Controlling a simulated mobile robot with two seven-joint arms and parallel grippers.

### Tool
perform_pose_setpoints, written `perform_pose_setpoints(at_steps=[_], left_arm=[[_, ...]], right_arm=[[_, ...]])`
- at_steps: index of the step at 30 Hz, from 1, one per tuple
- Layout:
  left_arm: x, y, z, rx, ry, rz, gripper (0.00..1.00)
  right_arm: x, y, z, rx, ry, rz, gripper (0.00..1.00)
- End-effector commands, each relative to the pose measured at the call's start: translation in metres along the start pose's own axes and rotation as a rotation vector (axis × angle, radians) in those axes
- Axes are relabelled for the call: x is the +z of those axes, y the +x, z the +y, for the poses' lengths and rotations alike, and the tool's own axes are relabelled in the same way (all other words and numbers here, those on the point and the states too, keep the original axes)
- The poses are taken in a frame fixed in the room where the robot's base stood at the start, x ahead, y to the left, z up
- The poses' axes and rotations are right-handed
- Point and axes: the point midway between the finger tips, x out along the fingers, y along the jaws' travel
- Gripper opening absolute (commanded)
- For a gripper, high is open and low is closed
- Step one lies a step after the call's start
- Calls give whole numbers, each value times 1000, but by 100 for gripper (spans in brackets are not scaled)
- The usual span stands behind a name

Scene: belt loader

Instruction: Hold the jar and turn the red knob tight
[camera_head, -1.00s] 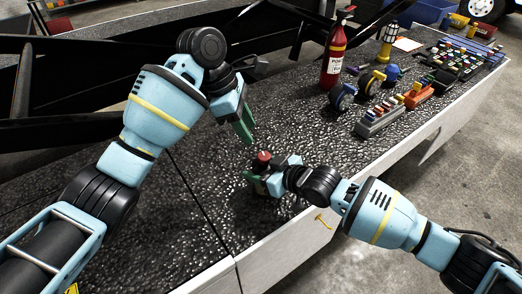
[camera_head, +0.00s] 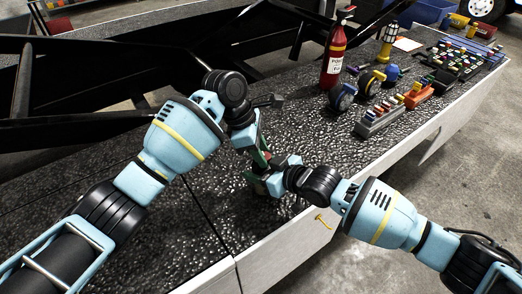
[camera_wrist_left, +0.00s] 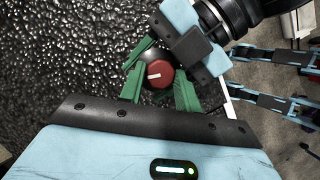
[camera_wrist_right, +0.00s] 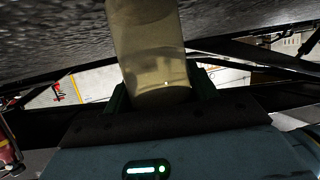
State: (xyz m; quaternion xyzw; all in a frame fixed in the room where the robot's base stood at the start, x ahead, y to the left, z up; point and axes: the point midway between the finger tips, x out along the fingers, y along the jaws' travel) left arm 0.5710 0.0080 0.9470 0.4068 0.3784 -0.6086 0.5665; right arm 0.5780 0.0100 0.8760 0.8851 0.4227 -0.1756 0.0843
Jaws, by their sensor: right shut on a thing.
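The jar is a pale, cloudy cylinder (camera_wrist_right: 150,45) in the right wrist view, standing between the green fingers of my right gripper (camera_wrist_right: 160,92), which is shut on it. In the head view my right gripper (camera_head: 268,183) holds it from the right and mostly hides it. The red knob (camera_wrist_left: 160,75), round with a white line, tops the jar in the left wrist view. My left gripper (camera_wrist_left: 158,92) is open, with one green finger on either side of the knob; a gap shows at its left. In the head view my left gripper (camera_head: 263,152) reaches down over the jar and mostly hides the knob.
A red fire extinguisher (camera_head: 333,62) stands farther back on the dark, rough bench top (camera_head: 225,205). Wheeled casters (camera_head: 342,97), a grey block with coloured pegs (camera_head: 380,121) and an orange one (camera_head: 418,95) lie to the right. A yellow handle (camera_head: 322,221) is on the bench front.

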Motion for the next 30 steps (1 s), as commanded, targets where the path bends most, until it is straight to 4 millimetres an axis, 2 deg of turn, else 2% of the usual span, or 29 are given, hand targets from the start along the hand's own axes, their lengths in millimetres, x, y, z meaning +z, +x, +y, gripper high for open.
perform_pose_setpoints(at_steps=[1,5,17,30], left_arm=[[0,0,0,0,0,0,26],[0,0,0,0,0,0,9],[0,0,1,-32,75,1,9],[2,0,4,-173,413,1,9]], right_arm=[[1,0,0,0,0,-2,27],[1,0,0,0,0,-2,27],[1,0,0,0,0,-2,27],[1,0,0,-1,0,-2,27]])
